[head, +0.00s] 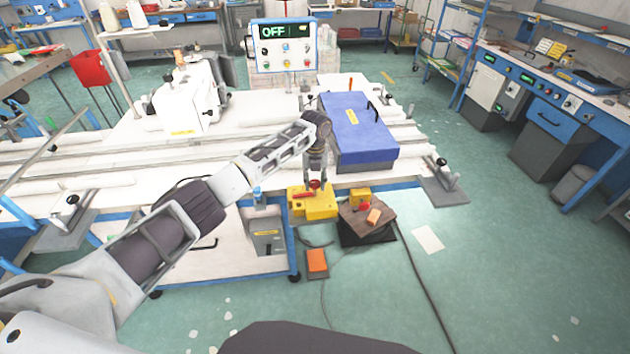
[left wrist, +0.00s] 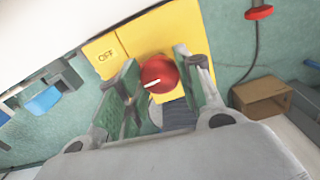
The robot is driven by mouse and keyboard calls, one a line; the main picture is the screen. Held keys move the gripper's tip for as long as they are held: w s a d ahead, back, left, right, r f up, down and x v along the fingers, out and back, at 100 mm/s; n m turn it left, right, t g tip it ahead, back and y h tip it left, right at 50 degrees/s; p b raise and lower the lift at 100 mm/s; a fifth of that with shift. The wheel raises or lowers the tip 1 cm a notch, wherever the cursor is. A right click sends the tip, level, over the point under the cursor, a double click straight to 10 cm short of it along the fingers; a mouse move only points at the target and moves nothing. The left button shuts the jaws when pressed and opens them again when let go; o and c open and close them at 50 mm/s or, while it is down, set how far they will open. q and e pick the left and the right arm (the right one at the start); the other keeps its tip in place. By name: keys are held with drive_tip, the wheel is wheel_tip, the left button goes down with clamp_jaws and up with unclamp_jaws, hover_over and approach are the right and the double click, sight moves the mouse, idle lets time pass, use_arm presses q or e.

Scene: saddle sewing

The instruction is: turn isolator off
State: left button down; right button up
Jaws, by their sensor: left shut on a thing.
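The isolator is a yellow box (head: 318,206) at the front edge of the white table. It carries a red rotary knob (head: 314,185). In the left wrist view the knob (left wrist: 160,72) shows a white mark on its left side, and an OFF label (left wrist: 105,57) is on the yellow face (left wrist: 150,32) to its upper left. My left gripper (head: 315,180) reaches down onto the isolator from above. In the left wrist view its fingers (left wrist: 163,85) stand on both sides of the knob, shut on it. My right gripper is not in view.
A control panel (head: 284,46) with its display reading OFF stands behind the table. A blue box (head: 358,132) lies right of my gripper. Cables run over the floor.

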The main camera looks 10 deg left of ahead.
use_arm(q)
drive_tip(key=shift+m, duration=0.3)
drive_tip(key=c, duration=0.9)
unclamp_jaws()
drive_tip(key=shift+r, duration=6)
